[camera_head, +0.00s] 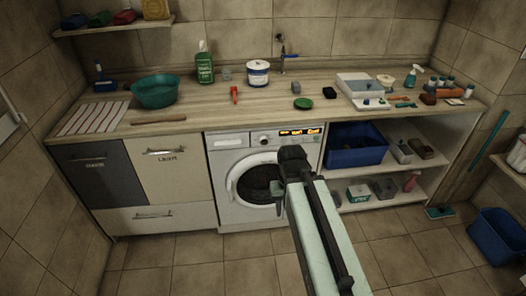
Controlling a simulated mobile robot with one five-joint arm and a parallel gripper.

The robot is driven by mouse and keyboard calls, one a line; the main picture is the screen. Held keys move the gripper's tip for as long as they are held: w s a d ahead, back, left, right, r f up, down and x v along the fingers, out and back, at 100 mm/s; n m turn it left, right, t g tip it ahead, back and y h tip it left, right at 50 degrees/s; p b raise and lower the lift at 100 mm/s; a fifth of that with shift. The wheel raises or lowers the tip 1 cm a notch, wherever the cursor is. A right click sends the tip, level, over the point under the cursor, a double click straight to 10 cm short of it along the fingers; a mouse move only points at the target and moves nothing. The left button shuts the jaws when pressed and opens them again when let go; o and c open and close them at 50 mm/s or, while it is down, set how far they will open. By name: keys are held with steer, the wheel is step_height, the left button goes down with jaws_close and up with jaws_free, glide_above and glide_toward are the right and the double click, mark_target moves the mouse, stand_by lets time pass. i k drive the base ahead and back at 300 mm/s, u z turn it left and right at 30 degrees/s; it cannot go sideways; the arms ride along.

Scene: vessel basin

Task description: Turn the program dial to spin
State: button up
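The white washing machine (228,160) stands under the counter in the middle of the head view. A small round program dial (264,140) is on its front panel, left of the lit orange display (299,132). The dial's marks are too small to read. My arm reaches up from the bottom, and its dark end with my gripper (291,154) is in front of the machine, below the display and right of the dial in the picture. It covers part of the right edge of the round door. I cannot make out the fingers or whether they touch anything.
The wooden counter (215,98) above holds a teal basin (154,91), a green bottle (204,66), a white tub (258,73) and a tray of small things. A blue crate (354,151) is on the right shelf. A blue bucket (497,238) stands at right; the tiled floor is mostly clear.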

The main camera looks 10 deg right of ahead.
mark_target(264, 140)
steer(key=z, duration=0.05)
steer(key=i, duration=0.95)
steer(key=u, duration=0.05)
